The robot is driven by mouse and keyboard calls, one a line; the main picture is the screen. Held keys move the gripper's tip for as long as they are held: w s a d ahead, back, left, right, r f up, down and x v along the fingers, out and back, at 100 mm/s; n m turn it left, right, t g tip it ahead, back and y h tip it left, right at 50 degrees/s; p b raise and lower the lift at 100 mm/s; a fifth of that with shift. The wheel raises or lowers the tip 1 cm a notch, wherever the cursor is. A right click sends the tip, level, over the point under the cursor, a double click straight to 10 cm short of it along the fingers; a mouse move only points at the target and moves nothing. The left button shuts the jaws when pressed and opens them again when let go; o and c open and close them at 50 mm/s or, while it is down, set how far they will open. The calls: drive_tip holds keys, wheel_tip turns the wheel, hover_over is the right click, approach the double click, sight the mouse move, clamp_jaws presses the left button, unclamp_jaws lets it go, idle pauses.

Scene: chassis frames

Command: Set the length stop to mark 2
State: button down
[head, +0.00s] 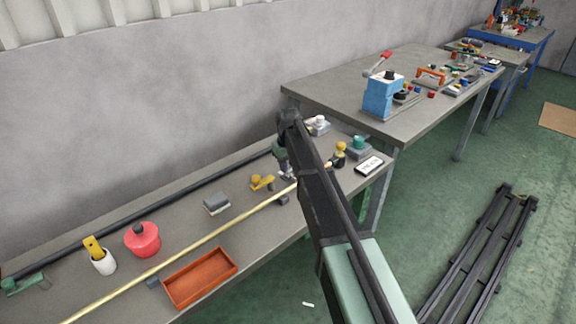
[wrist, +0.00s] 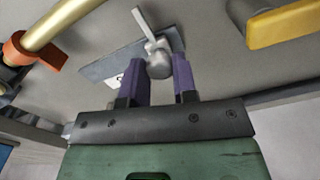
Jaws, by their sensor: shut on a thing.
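The length stop shows in the wrist view as a grey rounded knob (wrist: 158,64) with a thin pale lever sticking up from it. It sits on a dark grey plate (wrist: 107,67) that has a small white label with a dark mark, too small to read. My gripper (wrist: 160,78) has its two purple fingers on either side of the knob and is shut on it. In the head view my gripper (head: 287,172) is at the far end of the near bench, and my arm hides part of the stop there.
A brass tube (head: 215,232) runs along the near bench (head: 190,195) and passes close to my gripper. An orange clamp (wrist: 20,50) shows beside it in the wrist view. A yellow part (wrist: 285,25) is at upper right. An orange tray (head: 200,278) lies at the front edge.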

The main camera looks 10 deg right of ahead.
drive_tip(key=shift+w+d, duration=0.45)
drive_tip(key=shift+d, duration=0.35)
drive_tip(key=shift+w+d, duration=0.5)
drive_tip(key=shift+d, duration=0.3)
drive_tip(key=shift+w+d, duration=0.45)
drive_tip(key=shift+d, duration=0.35)
drive_tip(key=c, duration=0.9)
unclamp_jaws()
wheel_tip(320, 180, up, 11)
drive_tip(key=p, duration=1)
drive_tip(key=shift+p, duration=0.4)
drive_tip(key=shift+f, duration=0.1)
